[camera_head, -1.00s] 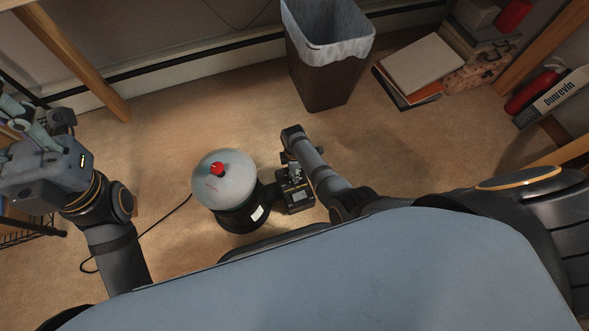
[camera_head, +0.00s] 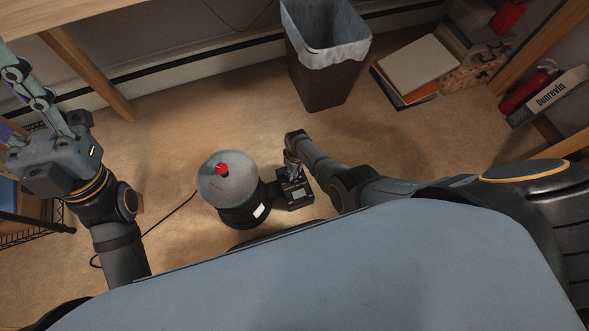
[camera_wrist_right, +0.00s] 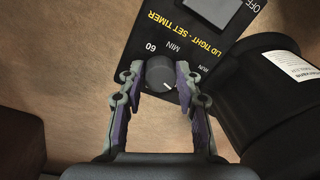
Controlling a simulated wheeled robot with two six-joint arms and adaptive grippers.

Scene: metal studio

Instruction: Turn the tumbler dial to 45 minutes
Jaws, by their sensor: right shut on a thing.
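The tumbler is a black drum (camera_head: 240,213) with a grey lid (camera_head: 222,185) and a red knob on top. Its black timer panel (camera_head: 296,194) is attached on its right. In the right wrist view, the dial (camera_wrist_right: 160,73) is a round dark grey knob with a white pointer mark aimed to the lower right. "60", "MIN" and "RUN" are printed near it. My right gripper (camera_wrist_right: 160,76) is shut on the dial, one fingertip on each side. In the head view, my left gripper (camera_head: 38,100) is raised at the far left, away from the tumbler; its finger opening is unclear.
A lined waste bin (camera_head: 325,85) stands behind on the carpet. Books (camera_head: 418,69) lie at the back right, with a red extinguisher (camera_head: 528,88) farther right. A dark cord (camera_head: 160,222) runs left from the tumbler.

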